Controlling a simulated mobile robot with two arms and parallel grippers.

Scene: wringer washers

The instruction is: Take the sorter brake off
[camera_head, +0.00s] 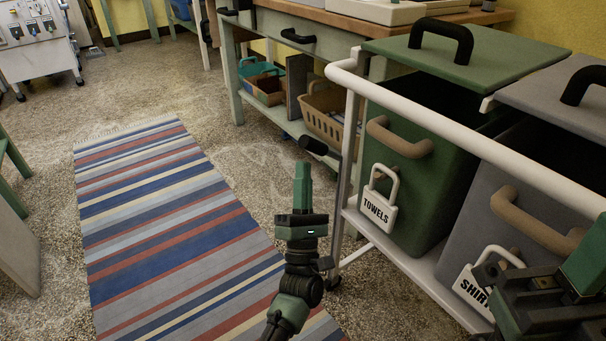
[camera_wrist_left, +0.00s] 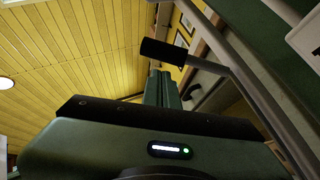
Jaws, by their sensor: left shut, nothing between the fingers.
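The laundry sorter is a cart with a white rail frame (camera_head: 349,110). A lever with a black grip (camera_head: 313,145) sticks out from its left end, and I take this to be the brake. In the left wrist view the black grip (camera_wrist_left: 163,50) sits on a grey rod, just beyond the fingertips. My left gripper (camera_head: 302,172) is shut and empty, pointing up just below the grip in the head view. A small gap seems to show between them. My right gripper (camera_head: 545,300) is at the lower right, partly cut off, and its jaws are unclear.
The sorter holds a green bin (camera_head: 425,190) tagged "TOWELS" and a grey bin (camera_head: 480,215) with a "SHIRTS" tag. A workbench (camera_head: 320,37) with baskets underneath stands behind. A striped rug (camera_head: 165,225) lies on open floor to the left.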

